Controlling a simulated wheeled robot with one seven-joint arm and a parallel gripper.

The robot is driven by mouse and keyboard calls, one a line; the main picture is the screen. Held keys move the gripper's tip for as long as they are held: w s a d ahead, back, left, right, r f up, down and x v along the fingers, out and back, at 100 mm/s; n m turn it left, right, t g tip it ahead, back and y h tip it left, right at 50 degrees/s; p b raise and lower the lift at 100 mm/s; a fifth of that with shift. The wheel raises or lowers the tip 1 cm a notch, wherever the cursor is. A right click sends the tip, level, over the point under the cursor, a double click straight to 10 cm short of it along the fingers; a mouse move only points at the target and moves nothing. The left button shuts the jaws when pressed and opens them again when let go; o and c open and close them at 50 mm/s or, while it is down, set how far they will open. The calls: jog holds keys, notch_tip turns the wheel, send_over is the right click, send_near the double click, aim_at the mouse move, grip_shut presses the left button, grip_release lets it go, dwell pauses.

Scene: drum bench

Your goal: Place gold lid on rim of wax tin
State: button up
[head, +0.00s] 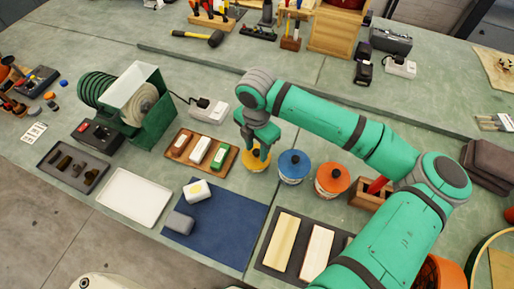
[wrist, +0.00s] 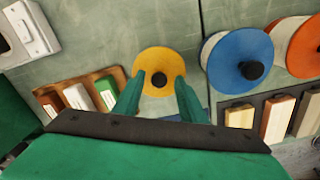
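The gold lid (wrist: 157,55), a flat yellow disc with a black knob (wrist: 159,79), lies directly under my gripper (wrist: 159,76). My gripper's green fingers stand apart on either side of the knob, with a gap showing between knob and fingers. In the head view the gold lid (head: 254,166) is partly covered by my gripper (head: 258,152), left of the blue-lidded tin. What lies under the gold lid is mostly hidden; I cannot tell how it sits on a wax tin rim.
A blue-lidded tin (head: 293,165) and an orange-lidded tin (head: 332,180) stand to the right. A wooden tray (head: 181,155) with several small blocks is to the left. A blue mat (head: 225,222) holds a white and a grey block. A white tray (head: 134,197) is empty.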

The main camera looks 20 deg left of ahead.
aim_at(257, 152)
notch_tip(257, 152, up, 12)
dwell(0.5)
dwell(0.5)
